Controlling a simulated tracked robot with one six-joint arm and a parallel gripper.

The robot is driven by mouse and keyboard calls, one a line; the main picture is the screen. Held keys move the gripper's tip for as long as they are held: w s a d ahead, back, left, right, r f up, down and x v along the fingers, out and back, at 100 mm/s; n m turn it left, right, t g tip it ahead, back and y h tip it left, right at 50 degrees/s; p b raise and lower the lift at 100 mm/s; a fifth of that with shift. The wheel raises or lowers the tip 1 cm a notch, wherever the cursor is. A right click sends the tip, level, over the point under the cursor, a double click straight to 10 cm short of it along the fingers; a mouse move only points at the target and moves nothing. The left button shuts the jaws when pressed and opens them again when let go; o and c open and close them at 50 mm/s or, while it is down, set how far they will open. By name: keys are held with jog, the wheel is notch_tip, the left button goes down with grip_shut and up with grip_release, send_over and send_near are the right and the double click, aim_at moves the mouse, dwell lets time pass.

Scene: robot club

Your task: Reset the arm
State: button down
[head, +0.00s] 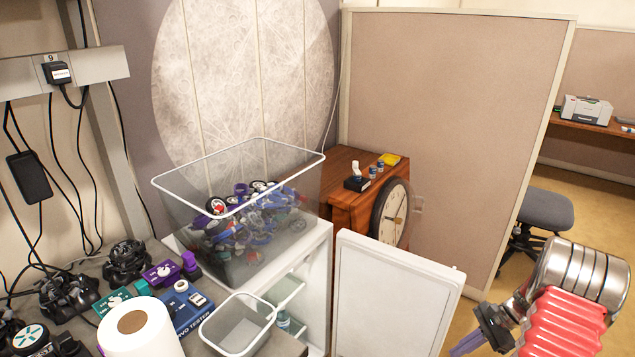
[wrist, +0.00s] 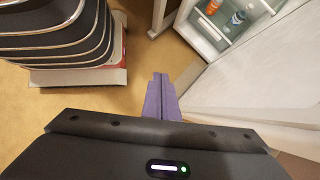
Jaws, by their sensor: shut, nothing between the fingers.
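My arm reaches in at the right of the head view, with red bellows and shiny metal rings. My gripper (head: 462,347) points down and to the left at the lower right of the head view, beside the open white fridge door (head: 395,300). In the wrist view my gripper's purple fingers (wrist: 160,85) lie together, with nothing between them. Tan floor (wrist: 145,60) shows beyond the tips, and they touch nothing that I can see.
The open white fridge (head: 315,260) stands left of my gripper; bottles (wrist: 236,20) show inside. A clear bin of parts (head: 185,215) sits on top. A wooden cabinet (head: 345,200) with a clock (head: 392,215) stands behind. A grey chair (head: 540,210) and partition (head: 445,120) are beyond.

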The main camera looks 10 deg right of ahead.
jog(key=s+a+r+n+t+h, duration=0.1)
jog(key=s+a+r+n, duration=0.3)
jog(key=a+r, duration=0.7)
jog(key=s+a+r+n+t+h, duration=0.1)
jog(key=s+a+r+n+h, duration=0.2)
jog(key=a+r+n, duration=0.6)
jog(key=s+a+r+n+t+h, duration=0.2)
jog(key=s+a+r+n, duration=0.4)
jog(key=a+r, duration=0.9)
jog(key=shift+s+a+r+n+h, duration=0.2)
jog(key=shift+s+a+n+h, duration=0.15)
jog(key=shift+s, duration=0.25)
jog(key=shift+d, duration=0.1)
